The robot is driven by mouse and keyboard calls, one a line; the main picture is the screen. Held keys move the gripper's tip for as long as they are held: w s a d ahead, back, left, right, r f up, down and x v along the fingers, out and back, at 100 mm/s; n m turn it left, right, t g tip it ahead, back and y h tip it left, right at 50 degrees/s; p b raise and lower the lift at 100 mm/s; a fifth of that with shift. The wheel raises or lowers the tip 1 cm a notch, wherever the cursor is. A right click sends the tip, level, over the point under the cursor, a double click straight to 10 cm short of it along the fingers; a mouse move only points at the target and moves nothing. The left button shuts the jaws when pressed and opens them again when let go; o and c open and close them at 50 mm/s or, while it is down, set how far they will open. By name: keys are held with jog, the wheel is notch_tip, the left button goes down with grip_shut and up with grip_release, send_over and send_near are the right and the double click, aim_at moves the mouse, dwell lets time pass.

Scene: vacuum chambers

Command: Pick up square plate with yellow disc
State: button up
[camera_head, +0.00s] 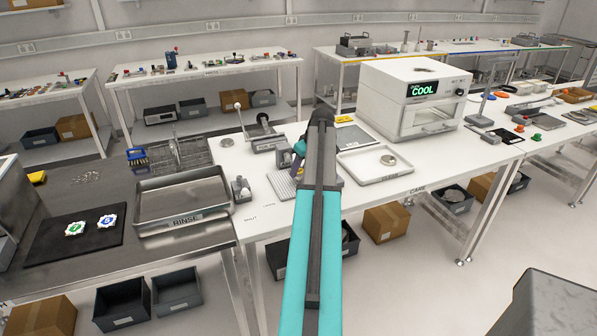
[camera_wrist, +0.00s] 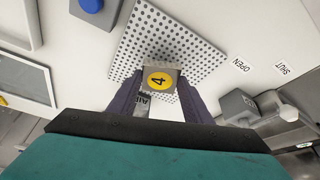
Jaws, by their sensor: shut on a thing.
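A small square plate with a yellow disc marked 4 (camera_wrist: 160,80) sits between the dark purple fingers of my gripper (camera_wrist: 160,90) in the wrist view. The fingers are shut on it from both sides. Behind it is a white perforated board (camera_wrist: 140,48); I cannot tell whether the plate touches it. In the head view my gripper (camera_head: 298,162) is low over the white table, by the perforated board (camera_head: 282,187). My arm hides part of this area, and the plate cannot be made out there.
A grey valve-like block (camera_wrist: 240,107) stands beside the board, near OPEN and SHUT labels. In the head view a white tray with a round metal piece (camera_head: 362,169) is right of my arm. A white COOL oven (camera_head: 385,105) stands behind it. A metal RINSE tray (camera_head: 165,222) is left.

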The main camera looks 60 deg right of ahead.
jog(key=s+a+b, duration=0.1)
jog(key=s, duration=0.3)
jog(key=s+r+b, duration=0.1)
jog(key=s, duration=0.4)
jog(key=s+a+b, duration=0.1)
jog(key=s, duration=0.4)
jog(key=shift+a+r, duration=0.2)
jog(key=shift+a, duration=0.1)
